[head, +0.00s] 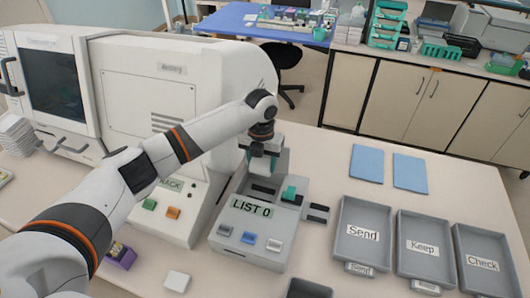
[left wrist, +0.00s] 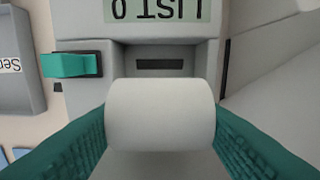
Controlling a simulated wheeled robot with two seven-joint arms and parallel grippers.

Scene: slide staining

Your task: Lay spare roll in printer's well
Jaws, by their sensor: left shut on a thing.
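The grey printer (head: 240,236) stands on the table, its display reading "LIST 0" and coloured buttons on its front. My left gripper (head: 262,152) is over the back part of the printer. In the left wrist view its teal fingers are shut on the white spare roll (left wrist: 160,113), one finger at each end. The roll lies crosswise, over or at the printer's recessed well (left wrist: 160,52), where a dark slot shows. I cannot tell whether the roll touches the well floor. A teal lever (head: 290,192) sticks up at the printer's right side. My right gripper is out of view.
A large white machine (head: 180,80) stands close on the left. Trays labelled Send (head: 350,266), Keep (head: 409,269) and Check (head: 468,274) lie on the right. Two blue pads (head: 367,163) lie behind them. A white block (head: 177,281) sits at the front.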

